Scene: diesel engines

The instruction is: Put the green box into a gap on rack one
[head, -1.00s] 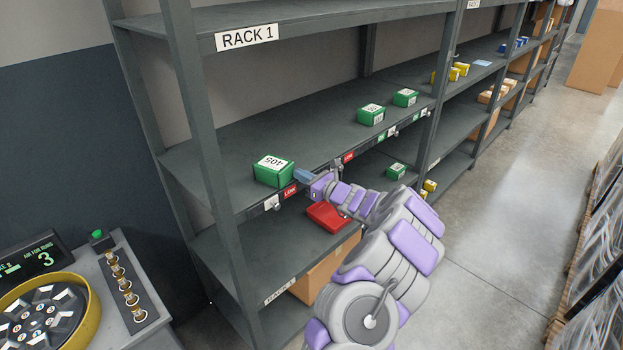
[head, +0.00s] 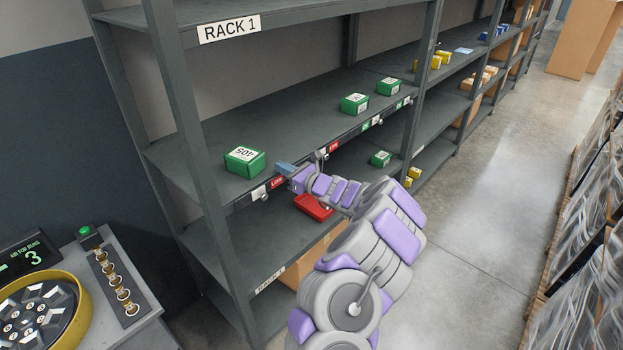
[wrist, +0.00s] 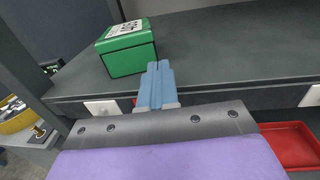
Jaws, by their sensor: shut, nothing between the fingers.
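A green box (head: 245,161) with a white label marked 405 sits upright on the middle shelf of rack one (head: 229,29), at its left part near the front edge. It also shows in the wrist view (wrist: 127,47), just ahead and left of the fingertips. My gripper (head: 284,168) is shut and empty at the shelf's front edge, right of this box and apart from it. In the wrist view its blue fingers (wrist: 158,80) lie together. Two more green boxes (head: 355,103) (head: 389,86) stand farther right on the same shelf. Another green box (head: 381,158) is on the shelf below.
A red tray (head: 314,207) lies on the lower shelf under my arm. Tags line the shelf edge. Rack uprights (head: 184,120) stand at the left. A console (head: 125,290) is at lower left. Bare shelf lies between the green boxes. The aisle floor at right is clear.

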